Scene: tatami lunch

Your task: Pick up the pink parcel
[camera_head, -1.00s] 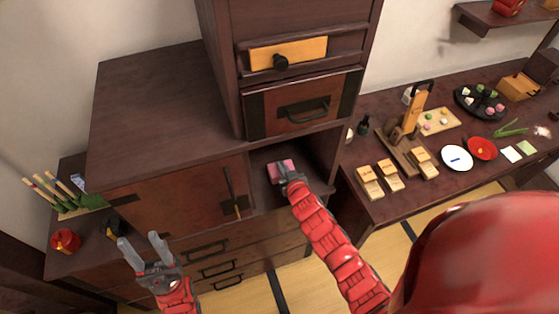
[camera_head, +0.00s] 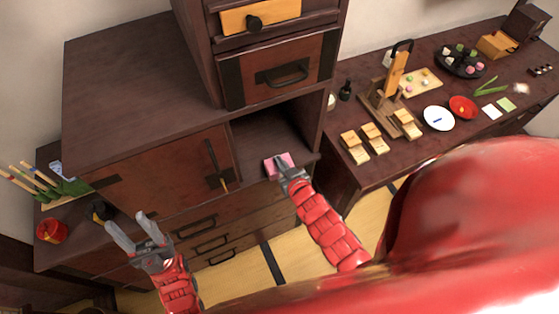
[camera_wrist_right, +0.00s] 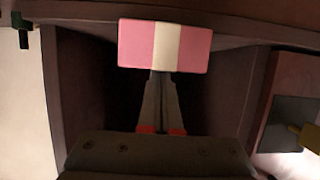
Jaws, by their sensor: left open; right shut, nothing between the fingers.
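The pink parcel (camera_head: 272,168), a small box with a cream band, is at the front of the open cabinet compartment (camera_head: 262,135) in the head view. It shows large in the right wrist view (camera_wrist_right: 190,47). My right gripper (camera_head: 283,163) is at the parcel's near right side. In the wrist view its fingers (camera_wrist_right: 158,76) are shut together, with their tips right at the parcel's edge. I cannot tell whether the parcel rests on the compartment floor. My left gripper (camera_head: 132,228) is open and empty, in front of the cabinet's left part.
The compartment has a side wall at right and a closed door (camera_head: 180,170) with a handle at left. Drawers (camera_head: 210,235) lie below. A side table (camera_head: 375,170) at right holds wooden blocks, plates and a stand. A red pot (camera_head: 51,231) stands at far left.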

